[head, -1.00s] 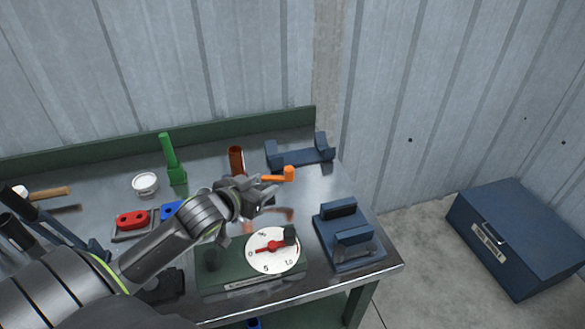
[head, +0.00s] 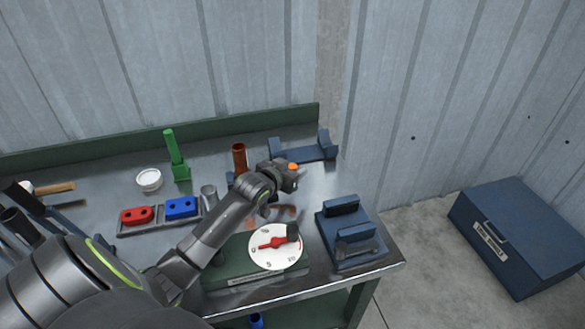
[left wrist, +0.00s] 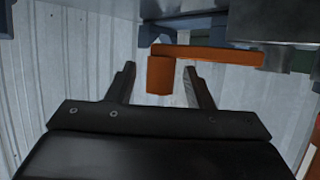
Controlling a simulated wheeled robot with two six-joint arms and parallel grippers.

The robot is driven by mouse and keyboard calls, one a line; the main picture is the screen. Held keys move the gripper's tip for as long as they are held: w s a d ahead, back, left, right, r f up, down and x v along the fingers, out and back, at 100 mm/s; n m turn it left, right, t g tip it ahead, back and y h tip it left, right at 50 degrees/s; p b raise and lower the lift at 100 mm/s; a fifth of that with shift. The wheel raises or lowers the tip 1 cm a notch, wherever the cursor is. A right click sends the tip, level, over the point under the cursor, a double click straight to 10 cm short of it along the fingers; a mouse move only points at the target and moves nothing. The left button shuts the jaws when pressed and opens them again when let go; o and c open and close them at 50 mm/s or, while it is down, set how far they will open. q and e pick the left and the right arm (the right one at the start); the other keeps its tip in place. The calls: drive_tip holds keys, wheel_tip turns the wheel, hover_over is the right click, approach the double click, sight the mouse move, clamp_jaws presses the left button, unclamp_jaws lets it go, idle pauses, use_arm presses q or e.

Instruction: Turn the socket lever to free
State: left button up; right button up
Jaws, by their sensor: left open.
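The orange socket lever shows as a small orange tip (head: 292,167) at my left gripper (head: 287,178) in the head view; the gripper hides the rest. In the left wrist view the lever's bar (left wrist: 205,53) runs across, and its end block (left wrist: 160,75) sits between the two spread fingers of the left gripper (left wrist: 159,72). The fingers are open, with a visible gap on each side of the block. A brown-red pipe (head: 239,157) stands upright just left of the gripper. The socket body is mostly hidden behind my arm. My right gripper is not in view.
A green box with a white dial (head: 275,247) sits below my left forearm. A blue clamp-like stand (head: 347,234) is at the bench's right, and a blue cradle (head: 305,150) behind. A tray with red (head: 137,215) and blue (head: 181,207) blocks lies left.

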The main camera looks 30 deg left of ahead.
use_arm(q)
drive_tip(key=shift+w+f, duration=0.1)
drive_tip(key=shift+w, duration=0.05)
clamp_jaws()
idle(0.4)
drive_tip(key=shift+d, duration=0.1)
